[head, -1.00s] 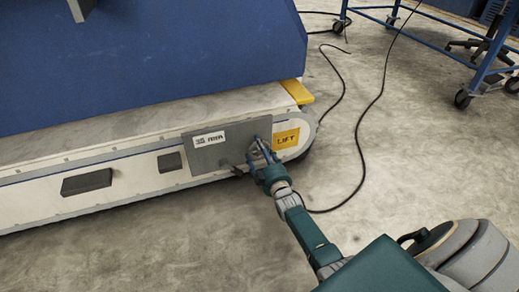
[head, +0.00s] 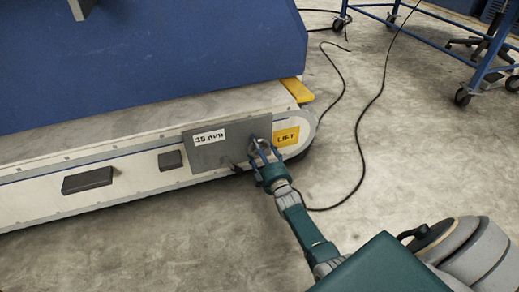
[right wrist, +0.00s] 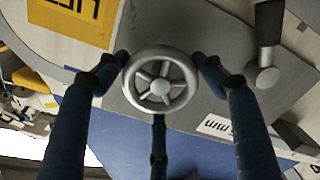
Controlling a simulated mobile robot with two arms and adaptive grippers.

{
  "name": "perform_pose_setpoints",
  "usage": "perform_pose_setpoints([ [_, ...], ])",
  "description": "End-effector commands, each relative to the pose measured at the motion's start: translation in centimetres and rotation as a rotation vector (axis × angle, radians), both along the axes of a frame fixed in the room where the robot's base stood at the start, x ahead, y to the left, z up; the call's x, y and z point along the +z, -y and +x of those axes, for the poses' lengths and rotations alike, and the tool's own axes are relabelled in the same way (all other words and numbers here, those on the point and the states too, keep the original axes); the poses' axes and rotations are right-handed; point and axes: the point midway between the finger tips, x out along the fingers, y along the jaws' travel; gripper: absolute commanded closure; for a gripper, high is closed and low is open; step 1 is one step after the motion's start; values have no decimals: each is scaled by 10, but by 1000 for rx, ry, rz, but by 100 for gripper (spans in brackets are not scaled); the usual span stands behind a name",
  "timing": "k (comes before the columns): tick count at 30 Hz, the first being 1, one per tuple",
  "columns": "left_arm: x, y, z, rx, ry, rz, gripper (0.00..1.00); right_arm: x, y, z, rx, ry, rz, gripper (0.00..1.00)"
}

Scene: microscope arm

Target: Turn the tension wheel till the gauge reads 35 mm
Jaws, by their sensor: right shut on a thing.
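The tension wheel (right wrist: 158,87) is a silver spoked handwheel on a grey panel (head: 211,152) at the end of the conveyor's side. My right gripper (head: 262,152) reaches it from the front. In the right wrist view my right gripper (right wrist: 162,72) has its dark fingers closed around the wheel's rim. In the head view the fingers mostly hide the wheel. The gauge (head: 210,137) is a white plate on the panel, left of the wheel, and appears to read 35 mm. My left gripper is not in view.
A yellow LIFT label (head: 286,137) sits right of the wheel. A black-handled lever (right wrist: 268,35) is close to the wheel on the panel. A black cable (head: 362,130) lies on the floor, and a blue wheeled frame (head: 425,25) stands at the back right.

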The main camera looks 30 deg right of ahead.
Motion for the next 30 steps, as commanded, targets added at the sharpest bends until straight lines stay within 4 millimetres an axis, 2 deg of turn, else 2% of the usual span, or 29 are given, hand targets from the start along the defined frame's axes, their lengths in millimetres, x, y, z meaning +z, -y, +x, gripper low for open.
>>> perform_pose_setpoints([
  [1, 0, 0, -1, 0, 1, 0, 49, -3, 0, -1, -1, -7, 3, 58],
  [2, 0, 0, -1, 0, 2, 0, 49, -3, 0, -1, -1, -7, 3, 30],
  [4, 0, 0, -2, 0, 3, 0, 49, -3, 0, -1, -1, -7, 3, 16],
  [5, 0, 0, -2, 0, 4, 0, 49, -3, 0, -1, -1, -6, 2, 13],
  [17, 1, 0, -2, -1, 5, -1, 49, 5, 0, 0, 0, 0, 0, 13],
  [22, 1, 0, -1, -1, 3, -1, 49, 26, 0, -1, 0, 1, -1, 13],
  [30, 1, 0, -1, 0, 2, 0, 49, 76, 4, -1, -3, 3, -5, 13],
])
